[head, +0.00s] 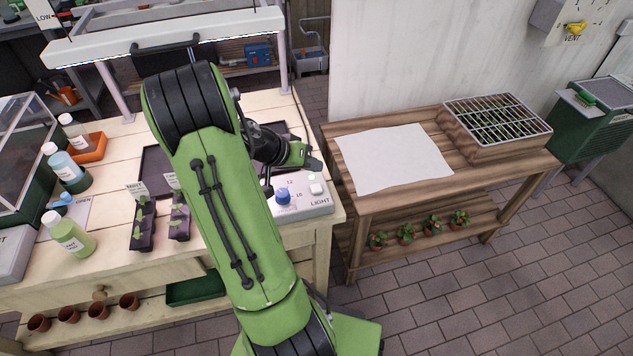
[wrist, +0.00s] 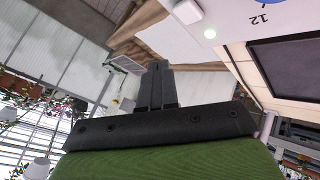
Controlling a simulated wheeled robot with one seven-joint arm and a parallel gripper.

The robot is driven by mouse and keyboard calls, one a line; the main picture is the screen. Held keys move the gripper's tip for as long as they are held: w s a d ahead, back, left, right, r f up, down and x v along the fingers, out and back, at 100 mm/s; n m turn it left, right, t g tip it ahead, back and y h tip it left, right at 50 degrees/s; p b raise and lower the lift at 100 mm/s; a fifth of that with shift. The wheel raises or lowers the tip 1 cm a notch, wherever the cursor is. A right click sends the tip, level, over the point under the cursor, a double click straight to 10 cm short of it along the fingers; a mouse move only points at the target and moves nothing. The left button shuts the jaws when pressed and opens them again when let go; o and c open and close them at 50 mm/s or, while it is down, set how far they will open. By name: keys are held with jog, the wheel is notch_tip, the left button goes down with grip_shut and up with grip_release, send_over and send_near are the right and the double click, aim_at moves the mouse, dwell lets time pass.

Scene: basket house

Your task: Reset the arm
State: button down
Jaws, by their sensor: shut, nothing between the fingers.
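My green arm spans the middle of the head view, bent over the front of the left bench. My gripper (head: 313,164) is just above the bench's right end, beside the grey light box (head: 318,205) with its blue knob (head: 283,196) and white button (head: 316,184). In the wrist view my gripper's dark fingers (wrist: 157,85) are together and empty. The light box's white button also shows in the wrist view (wrist: 187,11). My arm hides part of the dark tray (head: 157,165) on the bench.
The left bench (head: 107,205) holds bottles and seedling packs (head: 142,225). A lamp bar (head: 165,38) stands over it. The right wooden table (head: 400,185) carries a white sheet (head: 392,157) and a gridded planter (head: 497,125). Several potted plants stand on its lower shelf. Floor is clear at front right.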

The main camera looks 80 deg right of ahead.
jog(key=shift+r, duration=0.5)
jog(key=w+a+r+n+t+p, duration=0.1)
jog(key=w+a+r+n+t, duration=0.7)
jog(key=w+a, duration=0.6)
jog(key=s+a+r+n+t+y, duration=0.1)
jog(key=s+a+r+n+y, duration=0.1)
jog(key=a, duration=0.6)
jog(key=s+a+r+n+t+y+p, duration=0.1)
jog(key=a+r+n+t+y, duration=0.1)
jog(key=a+n, duration=0.3)
jog(key=s+a+r+n+t+y, duration=0.1)
jog(key=s+a+r+n+y, duration=0.1)
jog(key=a, duration=1)
notch_tip(320, 180, up, 2)
jog(key=shift+s+a+r+n+p, duration=0.25)
jog(key=shift+s+n+p, duration=0.1)
jog(key=shift+n, duration=0.45)
